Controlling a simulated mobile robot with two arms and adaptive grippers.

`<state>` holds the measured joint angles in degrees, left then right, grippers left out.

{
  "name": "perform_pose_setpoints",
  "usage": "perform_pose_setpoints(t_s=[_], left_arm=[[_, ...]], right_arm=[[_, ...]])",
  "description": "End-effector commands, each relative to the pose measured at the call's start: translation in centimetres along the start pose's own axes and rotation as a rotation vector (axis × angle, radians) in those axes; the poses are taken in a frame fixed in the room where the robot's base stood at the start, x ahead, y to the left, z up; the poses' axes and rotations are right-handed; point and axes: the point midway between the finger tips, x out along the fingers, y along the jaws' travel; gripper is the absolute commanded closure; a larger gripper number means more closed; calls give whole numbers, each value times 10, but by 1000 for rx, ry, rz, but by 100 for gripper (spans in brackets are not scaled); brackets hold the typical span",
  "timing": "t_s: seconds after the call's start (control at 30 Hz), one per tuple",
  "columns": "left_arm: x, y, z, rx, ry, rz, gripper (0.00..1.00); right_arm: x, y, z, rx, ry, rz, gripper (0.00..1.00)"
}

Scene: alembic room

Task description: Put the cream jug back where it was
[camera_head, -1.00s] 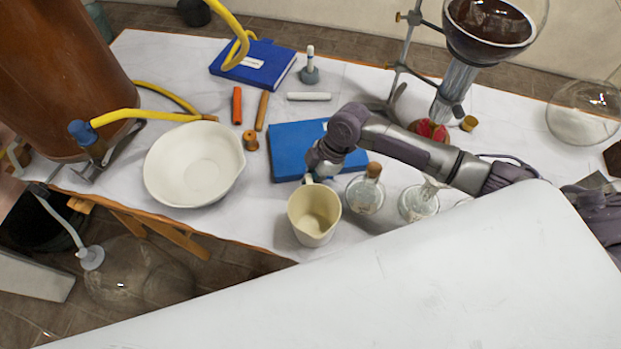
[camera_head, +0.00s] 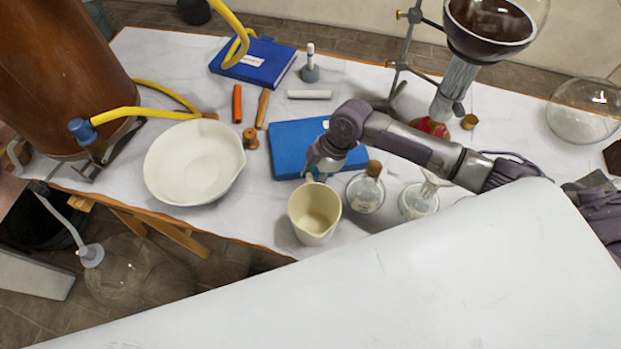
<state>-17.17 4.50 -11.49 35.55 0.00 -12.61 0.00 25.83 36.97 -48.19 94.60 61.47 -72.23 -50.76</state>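The cream jug (camera_head: 315,229) is near the front edge of the white-topped table, at the middle of the view, with its open mouth facing up. My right arm reaches in from the right, and its gripper (camera_head: 317,175) points down at the jug's far side, where the handle is mostly hidden. The fingertips are very small here, so I cannot tell whether they are closed on the handle or only beside it. My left gripper is not in view.
A white bowl (camera_head: 180,165) stands left of the jug. A blue book (camera_head: 290,140) lies behind it. A corked flask (camera_head: 364,196) and another glass flask (camera_head: 417,203) stand close on the right. A large white surface (camera_head: 400,290) fills the foreground.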

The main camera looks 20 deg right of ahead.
Motion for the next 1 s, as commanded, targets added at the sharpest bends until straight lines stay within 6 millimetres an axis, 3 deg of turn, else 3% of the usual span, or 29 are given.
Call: perform_pose_setpoints(t_s=[0.3, 0.5, 0.7, 1.0], left_arm=[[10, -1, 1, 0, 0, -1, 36], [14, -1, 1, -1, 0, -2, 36], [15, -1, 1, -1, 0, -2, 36], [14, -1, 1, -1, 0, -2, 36]], right_arm=[[-66, 1, 2, -1, -1, 5, 61], [-99, 1, 1, 0, 0, 3, 61], [-111, 0, 0, 0, 0, 0, 61], [-112, 0, 0, 0, 1, 0, 61]])
